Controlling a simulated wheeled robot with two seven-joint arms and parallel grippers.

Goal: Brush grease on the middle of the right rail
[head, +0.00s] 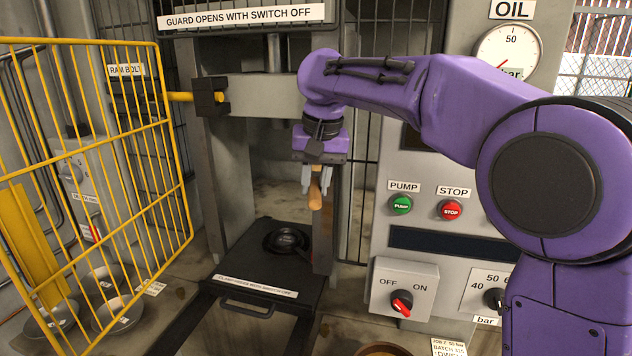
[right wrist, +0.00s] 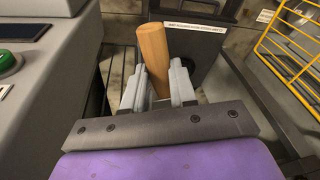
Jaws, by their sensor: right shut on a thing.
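My right gripper (head: 313,190) points down in front of the press opening, with its grey fingers shut on a brush. Only the brush's tan wooden handle (head: 315,187) shows clearly; it also shows between the fingers in the right wrist view (right wrist: 153,45). I cannot make out the bristles. A grey upright rail (head: 324,245) stands at the right side of the opening, just behind and below the gripper. I cannot tell whether the brush touches it. A matching left upright (head: 214,185) stands across the opening. My left gripper is out of view.
A black sliding table (head: 262,250) with a dark round dish (head: 287,241) lies below the gripper. The yellow mesh guard (head: 150,160) stands open at left, with several bowls (head: 118,312) behind it. The control panel (head: 400,240) with buttons and a red switch is at right.

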